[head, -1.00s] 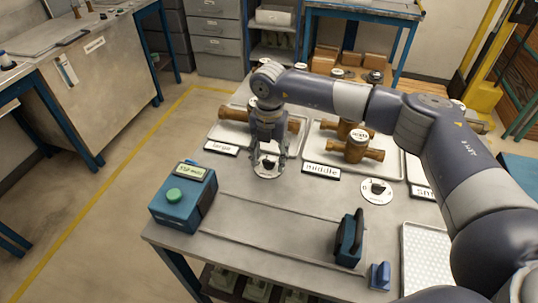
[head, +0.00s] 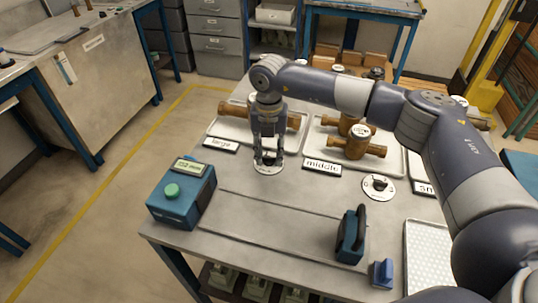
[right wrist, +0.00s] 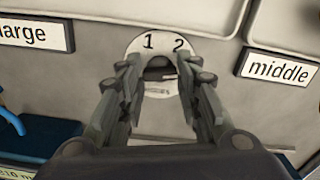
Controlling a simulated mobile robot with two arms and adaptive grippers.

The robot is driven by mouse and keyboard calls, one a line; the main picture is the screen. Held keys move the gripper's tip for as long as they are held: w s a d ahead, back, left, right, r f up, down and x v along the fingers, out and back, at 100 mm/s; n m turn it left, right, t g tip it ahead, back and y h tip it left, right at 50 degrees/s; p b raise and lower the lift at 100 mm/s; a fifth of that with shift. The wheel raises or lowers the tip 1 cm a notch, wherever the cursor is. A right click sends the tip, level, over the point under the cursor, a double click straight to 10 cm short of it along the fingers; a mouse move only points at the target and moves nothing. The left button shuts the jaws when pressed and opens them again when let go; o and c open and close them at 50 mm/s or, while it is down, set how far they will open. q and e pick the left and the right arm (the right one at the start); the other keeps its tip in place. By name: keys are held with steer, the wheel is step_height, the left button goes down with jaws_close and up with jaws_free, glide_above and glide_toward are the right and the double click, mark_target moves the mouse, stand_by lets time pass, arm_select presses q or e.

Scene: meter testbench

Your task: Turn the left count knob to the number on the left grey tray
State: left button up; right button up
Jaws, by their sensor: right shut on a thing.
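The left count knob is a small dark knob (right wrist: 160,72) on a round white dial (head: 268,169) on the bench. The dial shows the numbers 1 and 2 in the right wrist view. My right gripper (head: 268,158) points down over this dial, its fingers shut on the knob, which they partly hide. The left grey tray (head: 232,131) is behind it, with a brass-coloured part (head: 232,109) lying on it and a "large" label (head: 221,145) in front. I cannot read a number on that tray. My left gripper is not in view.
A second dial (head: 379,188) is to the right, near the "middle" label (head: 322,167) and middle tray (head: 397,160). A teal box with a green button (head: 173,191) stands at the bench's left edge. A dark blue handled tool (head: 350,236) stands at the front. The bench middle is clear.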

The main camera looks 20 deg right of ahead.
steer(key=n+b, duration=0.3)
steer(key=n, duration=0.2)
steer(key=shift+f+n, duration=0.15)
steer(key=shift+n, duration=0.15)
steer(key=n+b, duration=0.3)
steer(key=n, duration=0.3)
steer(key=n+b, duration=0.1)
steer(key=n, duration=0.4)
steer(key=shift+b, duration=0.35)
steer(key=n+b, duration=0.1)
steer(key=n, duration=0.3)
steer(key=shift+n, duration=0.3)
steer(key=o, duration=1)
steer(key=shift+o, duration=0.2)
